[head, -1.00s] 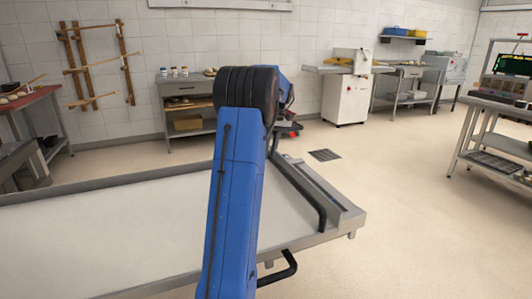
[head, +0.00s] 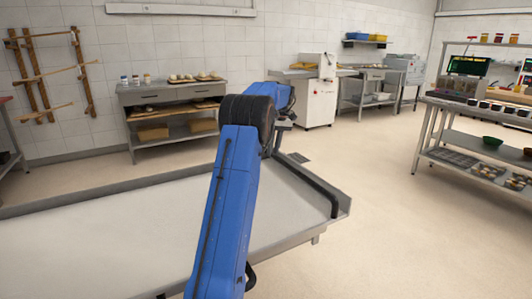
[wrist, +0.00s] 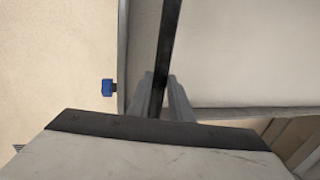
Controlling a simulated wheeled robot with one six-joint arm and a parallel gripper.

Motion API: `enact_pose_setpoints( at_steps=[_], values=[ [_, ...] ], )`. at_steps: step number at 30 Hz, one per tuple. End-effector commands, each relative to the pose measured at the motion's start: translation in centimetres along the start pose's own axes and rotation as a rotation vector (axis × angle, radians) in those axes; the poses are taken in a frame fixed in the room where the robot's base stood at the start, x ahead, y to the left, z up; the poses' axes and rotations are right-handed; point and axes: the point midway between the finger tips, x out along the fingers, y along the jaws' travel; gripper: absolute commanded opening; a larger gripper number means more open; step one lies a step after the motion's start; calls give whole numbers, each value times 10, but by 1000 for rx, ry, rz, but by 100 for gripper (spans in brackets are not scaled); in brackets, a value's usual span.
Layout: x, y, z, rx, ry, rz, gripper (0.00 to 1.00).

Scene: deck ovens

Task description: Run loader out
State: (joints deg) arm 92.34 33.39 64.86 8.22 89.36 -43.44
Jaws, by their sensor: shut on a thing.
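The loader, a long grey-framed bed with a pale flat belt (head: 120,235), runs across the lower left of the head view. A black handle bar (head: 312,187) lies along its right end. In the wrist view my gripper (wrist: 160,85) is shut around a black bar (wrist: 171,40), one grey finger on each side. The loader's pale belt (wrist: 240,50) and grey edge lie beyond it. In the head view my blue arm hides the middle of the loader and most of my gripper.
A steel rack (head: 470,150) with trays and a green bowl stands at the right. A low shelf table (head: 172,110) and a white machine (head: 319,98) stand along the back wall. The floor (head: 385,240) right of the loader is clear.

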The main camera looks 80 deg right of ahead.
Motion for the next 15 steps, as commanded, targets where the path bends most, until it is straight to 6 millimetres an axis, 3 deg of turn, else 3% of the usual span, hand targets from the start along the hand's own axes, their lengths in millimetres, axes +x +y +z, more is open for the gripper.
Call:
enact_pose_setpoints(
  at_steps=[14,15],
  values=[
    [-2,8,0,1,4,6,0],
    [-2,9,0,1,4,6,23]
  ],
)
